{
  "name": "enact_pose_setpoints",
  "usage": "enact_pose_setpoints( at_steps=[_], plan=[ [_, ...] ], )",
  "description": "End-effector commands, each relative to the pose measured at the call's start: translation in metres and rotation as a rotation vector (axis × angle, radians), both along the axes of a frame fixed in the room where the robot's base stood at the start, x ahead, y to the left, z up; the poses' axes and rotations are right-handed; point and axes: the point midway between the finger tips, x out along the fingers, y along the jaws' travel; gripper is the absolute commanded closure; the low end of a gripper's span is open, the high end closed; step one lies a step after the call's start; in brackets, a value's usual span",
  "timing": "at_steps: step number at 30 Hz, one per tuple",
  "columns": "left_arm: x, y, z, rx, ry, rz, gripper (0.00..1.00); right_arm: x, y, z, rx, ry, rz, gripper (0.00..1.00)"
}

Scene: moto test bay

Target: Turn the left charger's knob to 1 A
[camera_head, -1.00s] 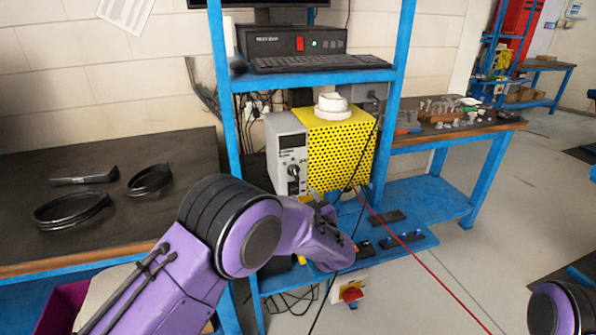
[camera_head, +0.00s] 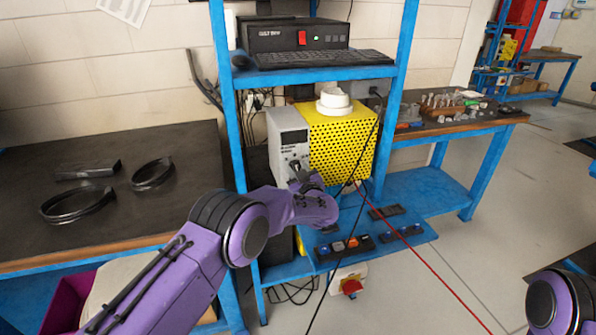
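A grey charger (camera_head: 287,140) with a dark display and a dial stands on the blue bench's shelf, left of a yellow perforated box. Its black knob (camera_head: 295,165) sits low on the front panel. The knob is partly hidden, and I cannot read its setting. My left gripper (camera_head: 301,181) is right in front of the knob, its tip pointing up toward the charger. I cannot tell whether it touches the knob or how far its fingers are apart. My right arm shows only at the lower right corner; its gripper is out of view.
Below is a blue shelf (camera_head: 415,240) with small switches. A keyboard (camera_head: 322,58) lies on the shelf above. Black rings lie on the left table (camera_head: 100,235).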

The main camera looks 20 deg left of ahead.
Motion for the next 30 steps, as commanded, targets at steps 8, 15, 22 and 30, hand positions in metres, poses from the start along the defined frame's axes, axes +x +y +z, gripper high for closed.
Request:
enact_pose_setpoints(
  at_steps=[8, 15, 22, 30],
  plan=[
    [0.000, 0.000, 0.000, -0.001, -0.002, 0.001, 1.00, 0.000, 0.000, 0.000, 0.000, 0.000, 0.000, 1.00],
    [0.000, 0.002, -0.010, -0.197, -0.135, 0.001, 1.00, 0.000, 0.000, -0.041, 0.000, 0.000, 0.000, 1.00],
    [-0.001, 0.003, -0.004, -0.397, -0.271, 0.002, 1.00, 0.000, 0.000, -0.063, 0.000, 0.000, 0.000, 1.00],
    [-0.001, 0.003, 0.000, -0.414, -0.281, 0.001, 1.00, 0.000, 0.000, -0.061, 0.000, 0.000, 0.000, 1.00]
  ],
)
